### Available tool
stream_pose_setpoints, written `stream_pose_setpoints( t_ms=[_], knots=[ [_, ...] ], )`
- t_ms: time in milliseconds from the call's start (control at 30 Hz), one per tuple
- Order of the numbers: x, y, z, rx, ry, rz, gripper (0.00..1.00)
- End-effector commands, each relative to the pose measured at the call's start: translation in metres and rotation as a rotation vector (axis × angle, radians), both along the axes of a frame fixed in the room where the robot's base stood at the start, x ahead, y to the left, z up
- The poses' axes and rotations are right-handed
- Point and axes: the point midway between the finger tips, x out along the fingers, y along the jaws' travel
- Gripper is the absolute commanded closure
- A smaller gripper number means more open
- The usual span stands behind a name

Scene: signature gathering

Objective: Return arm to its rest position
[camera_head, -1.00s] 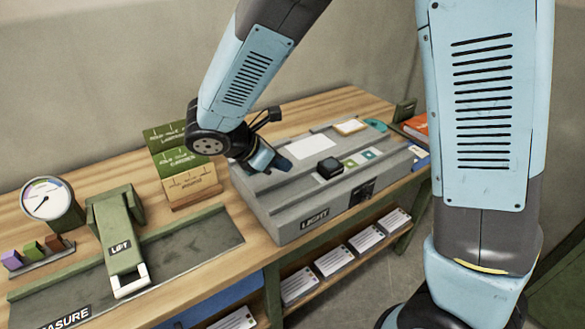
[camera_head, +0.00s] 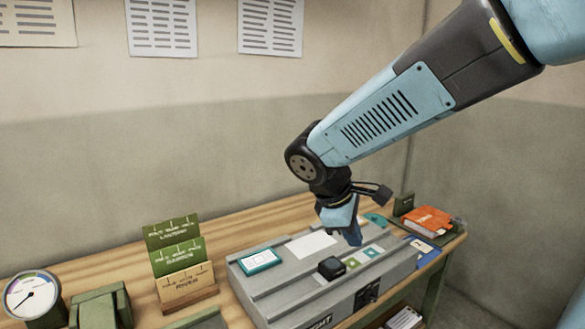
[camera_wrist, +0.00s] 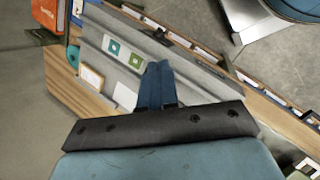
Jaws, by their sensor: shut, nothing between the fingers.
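My gripper (camera_head: 354,234) is at the end of my blue and black arm, which reaches in from the upper right in the head view. It hangs above the grey stepped LIGHT unit (camera_head: 285,306), pointing down. In the wrist view my gripper (camera_wrist: 157,70) has its two blue fingers together, with nothing between them. The grey unit also shows beyond the fingers in the wrist view (camera_wrist: 190,75). The exact gap between the fingertips and the unit cannot be told.
The unit bears a teal-framed card (camera_head: 260,261), a white sheet (camera_head: 312,244) and a black block (camera_head: 331,268). Green and wooden card holders (camera_head: 186,287) and a dial gauge (camera_head: 33,297) stand left. An orange book (camera_head: 427,220) lies right. Papers hang on the wall.

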Motion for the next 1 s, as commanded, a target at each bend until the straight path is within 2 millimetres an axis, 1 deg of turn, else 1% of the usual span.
stream_pose_setpoints(
  t_ms=[33, 200, 500, 633, 800, 1000],
  knots=[
    [-0.005, -0.012, 0.007, 0.041, -0.029, -0.067, 1.00],
    [-0.022, -0.042, 0.026, 0.188, -0.123, -0.288, 1.00],
    [-0.057, -0.084, 0.054, 0.456, -0.302, -0.665, 1.00],
    [-0.073, -0.098, 0.065, 0.573, -0.382, -0.816, 1.00],
    [-0.088, -0.108, 0.075, 0.693, -0.460, -0.958, 1.00],
    [-0.095, -0.114, 0.079, 0.752, -0.498, -1.025, 1.00]
  ],
)
